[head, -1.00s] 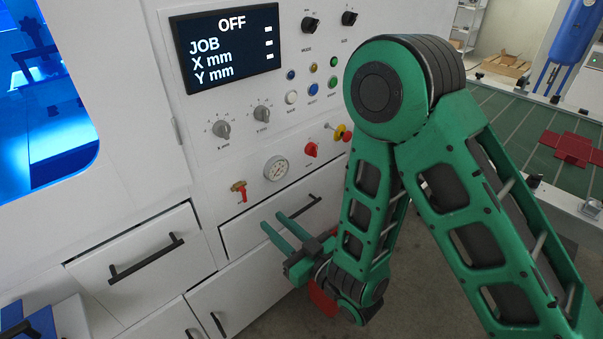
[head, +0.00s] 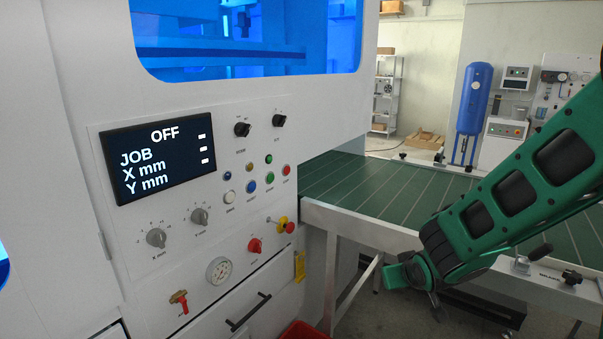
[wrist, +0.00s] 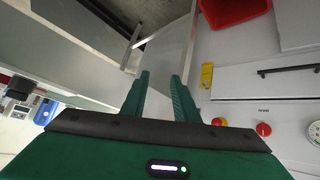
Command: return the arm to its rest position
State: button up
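My green arm reaches in from the right edge of the head view, in front of the conveyor.
The green conveyor (head: 345,186) has a pale frame beside the arm. A red bin (head: 303,333) sits low by the machine and also shows in the wrist view (wrist: 232,8). Knobs and a gauge (head: 219,270) project from the panel. A blue tank (head: 472,110) stands behind.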

jog(key=s+d+r+m+g+h, duration=0.1)
jog(key=s+d+r+m+g, duration=0.1)
jog(key=s+d, duration=0.45)
jog(key=s+d+r+m+g+h, duration=0.1)
jog(key=s+d+r+m+g, duration=0.15)
jog(key=s+d, duration=0.45)
jog(key=s+d+r+m+g+y, duration=0.1)
jog(key=s+m+g, duration=0.1)
jog(key=s, duration=0.7)
jog(key=s+d+r+m+g+y, duration=0.1)
jog(key=s+d+r+g, duration=0.1)
jog(key=s, duration=0.8)
jog(key=shift+d+r+m+y, duration=0.2)
jog(key=shift+r+m+y, duration=0.1)
jog(key=shift+m, duration=0.05)
jog(key=shift+g, duration=0.25)
